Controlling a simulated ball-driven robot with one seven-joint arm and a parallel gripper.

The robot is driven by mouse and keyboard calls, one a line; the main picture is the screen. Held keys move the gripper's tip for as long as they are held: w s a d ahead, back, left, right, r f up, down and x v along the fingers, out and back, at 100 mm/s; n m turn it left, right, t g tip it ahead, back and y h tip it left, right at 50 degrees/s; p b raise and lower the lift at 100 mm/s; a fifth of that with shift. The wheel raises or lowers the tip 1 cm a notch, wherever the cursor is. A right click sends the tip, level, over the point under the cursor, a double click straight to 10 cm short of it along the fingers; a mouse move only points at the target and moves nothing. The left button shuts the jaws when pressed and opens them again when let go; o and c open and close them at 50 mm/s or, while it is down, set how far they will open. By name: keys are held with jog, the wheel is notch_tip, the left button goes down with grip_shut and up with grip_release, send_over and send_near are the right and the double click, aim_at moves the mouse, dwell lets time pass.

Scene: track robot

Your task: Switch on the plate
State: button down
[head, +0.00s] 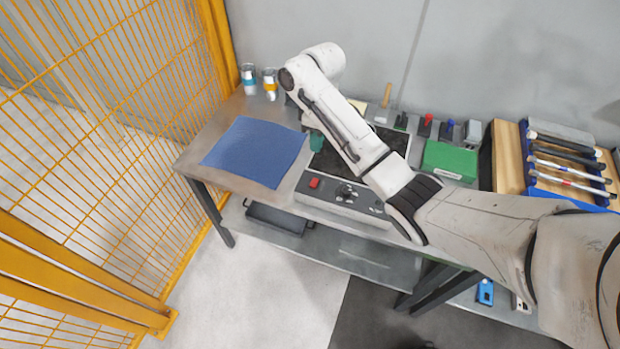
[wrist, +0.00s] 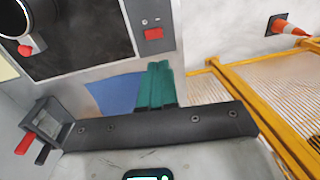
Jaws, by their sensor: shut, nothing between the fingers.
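The plate (head: 328,161) is a dark flat top in a grey housing on the bench, partly hidden by my arm in the head view. Its dark top (wrist: 85,40) fills the upper left of the wrist view. A red switch (head: 314,183) is on the left of its grey front panel. The wrist view shows this switch (wrist: 153,33) closer, beside small markings. My gripper (head: 316,143) has green fingers, shut and empty, near the plate's left edge. In the wrist view the fingers (wrist: 158,68) appear below the switch, apart from it. I cannot tell the switch's position.
A blue mat (head: 256,152) lies left of the plate. A green box (head: 450,161) and a tool rack (head: 568,165) are to the right. A yellow mesh fence (head: 110,75) borders the left. Dark control parts (head: 346,191) sit beside the switch.

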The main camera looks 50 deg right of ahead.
jog(key=shift+f, duration=0.1)
send_near(313, 185)
jog(key=f, duration=0.4)
jog(key=f+b, duration=0.1)
jog(key=f, duration=0.1)
jog(key=shift+s+a+f, duration=0.2)
jog(key=shift+a+f, duration=0.2)
dwell(0.3)
